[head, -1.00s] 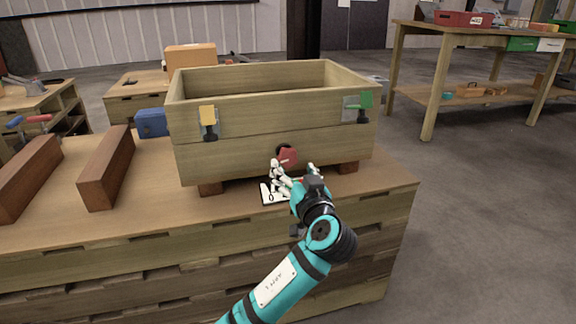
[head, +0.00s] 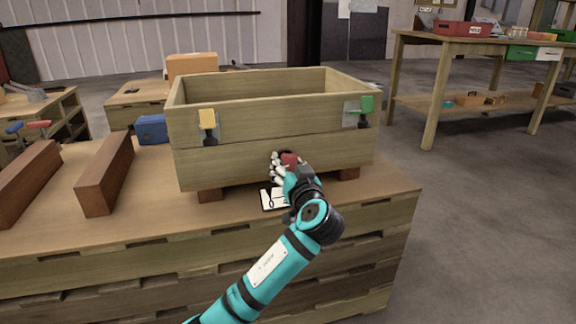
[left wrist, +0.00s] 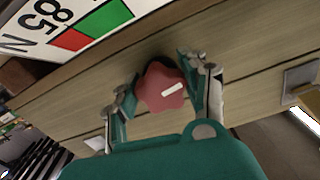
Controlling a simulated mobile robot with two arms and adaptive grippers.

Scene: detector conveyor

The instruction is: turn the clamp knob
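The red clamp knob (left wrist: 160,88) is star-shaped, with a white mark on its face. It sits on the front wall of the wooden box (head: 230,160). In the head view the knob (head: 290,159) is partly covered by my left gripper (head: 283,165). In the left wrist view my left gripper (left wrist: 158,70) has one finger on each side of the knob. Narrow gaps seem to show between fingers and knob, so it looks open around it; contact is hard to judge. My right gripper is in neither current view.
A white display card (head: 270,200) lies below the knob; the wrist view shows "85 N" and red and green blocks on it. A yellow latch (head: 207,118) and a green latch (head: 366,105) are on the box front. Brown wooden beams (head: 105,173) lie left.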

